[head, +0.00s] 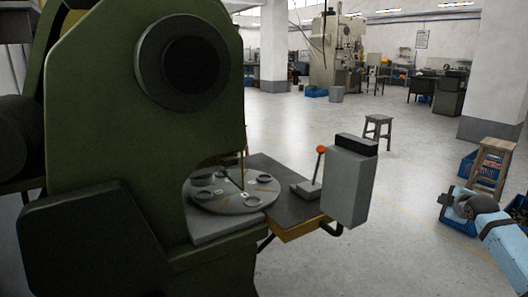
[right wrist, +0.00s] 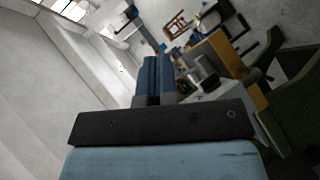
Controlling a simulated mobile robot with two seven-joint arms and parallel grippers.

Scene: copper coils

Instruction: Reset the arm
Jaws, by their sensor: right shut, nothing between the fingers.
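My right arm (head: 505,238) comes in at the lower right edge of the head view, light blue with a dark joint, apart from the machine and over the floor. My right gripper (right wrist: 152,75) shows in the right wrist view with its two blue fingers together and nothing between them. Its fingertips point toward the room, with the machine's table edge off to the right. My left gripper is in neither view.
A green press (head: 100,120) fills the left of the head view. Its round plate (head: 232,207) bears several dark rings. A lever with an orange knob (head: 321,150) stands beside a grey box (head: 349,185). Stools and blue crates (head: 467,166) stand right; mid-floor is clear.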

